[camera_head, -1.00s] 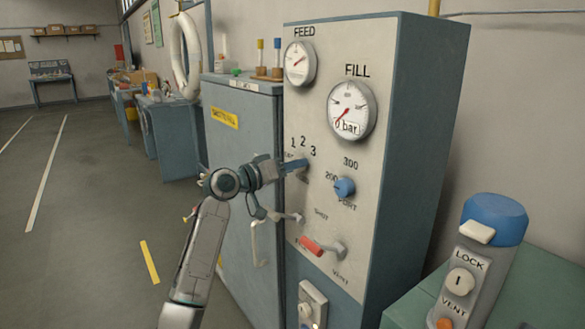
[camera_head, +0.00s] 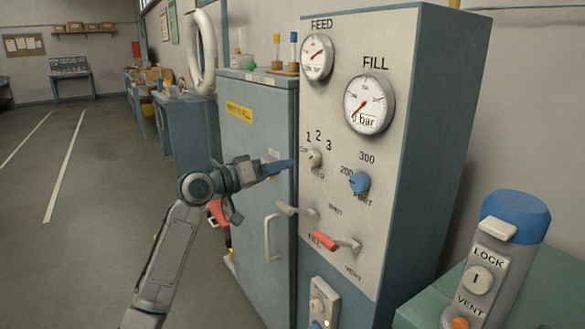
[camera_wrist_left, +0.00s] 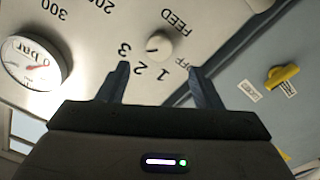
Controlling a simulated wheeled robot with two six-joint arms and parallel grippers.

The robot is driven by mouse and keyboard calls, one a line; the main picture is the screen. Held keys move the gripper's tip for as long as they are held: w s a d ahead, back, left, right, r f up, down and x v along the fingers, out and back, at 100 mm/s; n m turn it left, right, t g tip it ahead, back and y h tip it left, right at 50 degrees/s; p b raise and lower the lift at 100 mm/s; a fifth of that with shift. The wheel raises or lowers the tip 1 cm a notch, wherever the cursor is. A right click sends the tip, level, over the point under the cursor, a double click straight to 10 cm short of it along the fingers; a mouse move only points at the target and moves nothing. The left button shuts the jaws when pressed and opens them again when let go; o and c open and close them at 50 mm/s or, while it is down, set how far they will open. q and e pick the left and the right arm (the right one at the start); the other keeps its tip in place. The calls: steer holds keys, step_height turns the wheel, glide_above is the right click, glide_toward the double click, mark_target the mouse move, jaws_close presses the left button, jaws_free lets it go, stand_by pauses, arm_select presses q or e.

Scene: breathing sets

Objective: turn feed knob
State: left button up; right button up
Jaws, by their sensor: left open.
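The feed knob (camera_head: 314,158) is a small pale round knob on the light panel (camera_head: 345,225), under the numbers 1, 2 and 3. It also shows in the left wrist view (camera_wrist_left: 158,46), beside the FEED label and the OFF mark. I cannot tell surely which mark it points at. My left gripper (camera_head: 283,166) is open and empty, to the left of the knob and apart from it. In the left wrist view the fingertips (camera_wrist_left: 158,68) lie either side of the knob's line, short of it. My right gripper is not in view.
The FEED gauge (camera_head: 316,57) and FILL gauge (camera_head: 369,104) sit above. A blue knob (camera_head: 359,182), a grey lever (camera_head: 297,209) and a red-handled lever (camera_head: 337,242) are close by. A blue cabinet (camera_head: 250,130) stands left; a blue-topped cylinder (camera_head: 497,250) stands right.

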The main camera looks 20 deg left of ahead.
arm_select(q)
steer(key=shift+v, duration=0.95)
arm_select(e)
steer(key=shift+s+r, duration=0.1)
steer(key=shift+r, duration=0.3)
